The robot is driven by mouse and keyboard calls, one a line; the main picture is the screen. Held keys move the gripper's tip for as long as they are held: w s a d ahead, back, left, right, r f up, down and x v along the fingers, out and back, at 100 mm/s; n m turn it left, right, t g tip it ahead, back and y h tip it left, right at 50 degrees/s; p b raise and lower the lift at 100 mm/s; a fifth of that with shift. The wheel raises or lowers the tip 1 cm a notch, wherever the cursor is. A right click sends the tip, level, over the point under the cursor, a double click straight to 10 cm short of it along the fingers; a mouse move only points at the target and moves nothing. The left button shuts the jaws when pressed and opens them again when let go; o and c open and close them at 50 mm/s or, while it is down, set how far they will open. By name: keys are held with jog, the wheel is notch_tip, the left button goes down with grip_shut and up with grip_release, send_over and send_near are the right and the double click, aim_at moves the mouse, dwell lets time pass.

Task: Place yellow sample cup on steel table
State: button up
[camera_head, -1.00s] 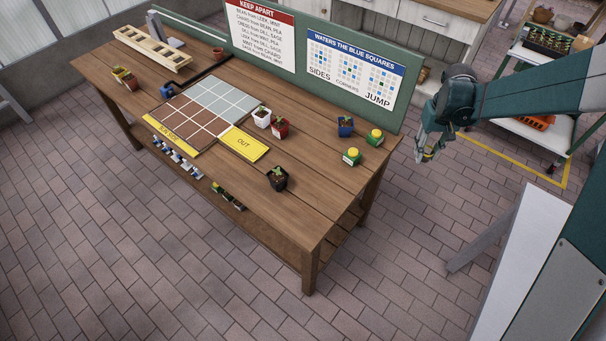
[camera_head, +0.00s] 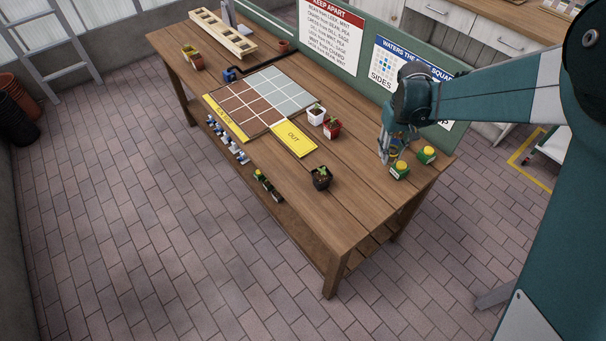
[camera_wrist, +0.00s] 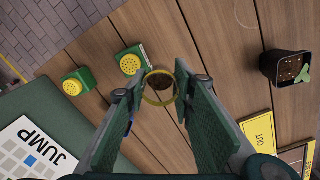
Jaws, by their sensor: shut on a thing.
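My gripper (camera_head: 390,158) points down over the right end of the wooden bench, beside two green-and-yellow shaker tubs. In the wrist view my gripper (camera_wrist: 160,92) is shut on the yellow sample cup (camera_wrist: 149,101), a see-through yellow ring with something dark showing inside or through it. In the head view the cup is too small to make out clearly between the fingers. A pale-topped table (camera_head: 552,142) shows partly at the right, behind my arm; I cannot tell whether it is the steel table.
The wooden bench (camera_head: 350,215) carries two shaker tubs (camera_head: 400,171), (camera_head: 427,155), a black pot (camera_head: 321,178), white and red pots (camera_head: 316,114), (camera_head: 332,128), and a tiled grid with a yellow OUT plate (camera_head: 294,141). An upright sign board (camera_head: 365,85) stands behind. The brick floor in front is clear.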

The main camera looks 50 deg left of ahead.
jog(key=s+a+n, duration=0.5)
jog(key=s+a, duration=1.4)
jog(key=s, duration=0.4)
jog(key=shift+r, duration=0.3)
jog(key=shift+a, duration=0.1)
send_over(303, 173)
jog(key=shift+s+f+b, duration=0.15)
jog(key=shift+f+b, duration=0.15)
jog(key=shift+f, duration=2.2)
jog(key=shift+f, duration=0.1)
jog(key=shift+f+b, duration=0.35)
jog(key=shift+f, duration=1.85)
jog(key=shift+f, duration=0.25)
jog(key=o, duration=0.9)
jog(key=shift+c, duration=0.2)
